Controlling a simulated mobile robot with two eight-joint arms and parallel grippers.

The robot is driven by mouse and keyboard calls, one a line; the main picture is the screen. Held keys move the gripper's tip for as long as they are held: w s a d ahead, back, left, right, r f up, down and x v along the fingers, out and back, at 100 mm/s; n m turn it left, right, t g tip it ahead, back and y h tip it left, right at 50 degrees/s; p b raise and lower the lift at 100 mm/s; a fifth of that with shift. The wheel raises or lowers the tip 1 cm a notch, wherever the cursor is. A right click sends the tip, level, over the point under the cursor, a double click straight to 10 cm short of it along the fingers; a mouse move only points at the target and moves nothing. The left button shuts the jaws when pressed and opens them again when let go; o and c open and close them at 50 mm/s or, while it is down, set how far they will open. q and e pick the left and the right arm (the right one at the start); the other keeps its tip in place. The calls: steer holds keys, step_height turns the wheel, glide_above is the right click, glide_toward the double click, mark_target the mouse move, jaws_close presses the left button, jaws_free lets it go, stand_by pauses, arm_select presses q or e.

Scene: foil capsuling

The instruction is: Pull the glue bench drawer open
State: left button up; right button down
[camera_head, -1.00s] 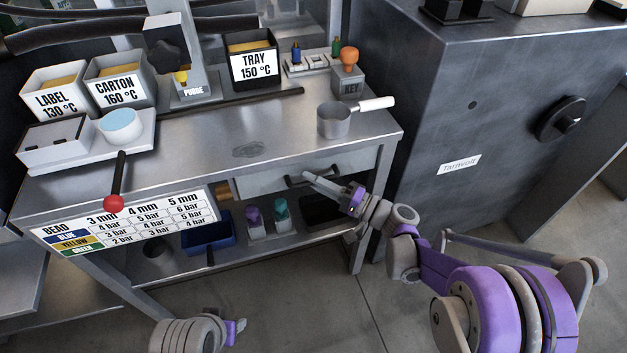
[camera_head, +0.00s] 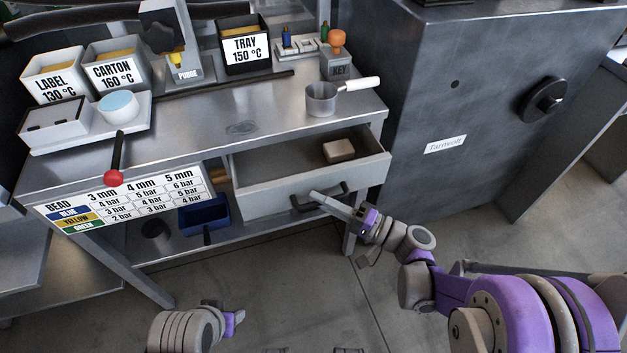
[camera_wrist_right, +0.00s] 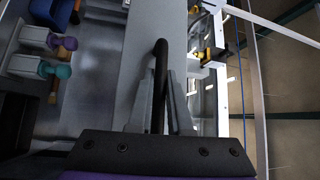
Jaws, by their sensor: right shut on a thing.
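The glue bench drawer (camera_head: 270,187) is a grey metal drawer under the right part of the bench top (camera_head: 200,130). It stands pulled out, and its inside shows a small tan block (camera_head: 339,150). My right gripper (camera_head: 318,197) is shut on the dark bar handle (camera_head: 333,198) on the drawer front. In the right wrist view, the black handle (camera_wrist_right: 160,75) runs between the two grey fingers (camera_wrist_right: 162,100). My left arm's end shows at the bottom left, with a purple part (camera_head: 236,322); its fingers cannot be made out.
A small pan (camera_head: 322,98) stands near the bench's right edge above the drawer. A grey metal cabinet (camera_head: 440,180) stands close on the right. A red-knobbed lever (camera_head: 114,177) juts out at the front left. The floor before the bench is clear.

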steer(key=s+d, duration=0.3)
steer(key=s, duration=0.7)
steer(key=shift+s+d, duration=0.25)
steer(key=shift+s, duration=0.15)
steer(key=c, duration=0.8)
jaws_free()
steer(key=shift+c, duration=0.2)
steer(key=v, duration=1)
steer(key=shift+s+d, duration=0.2)
steer(key=shift+d, duration=0.15)
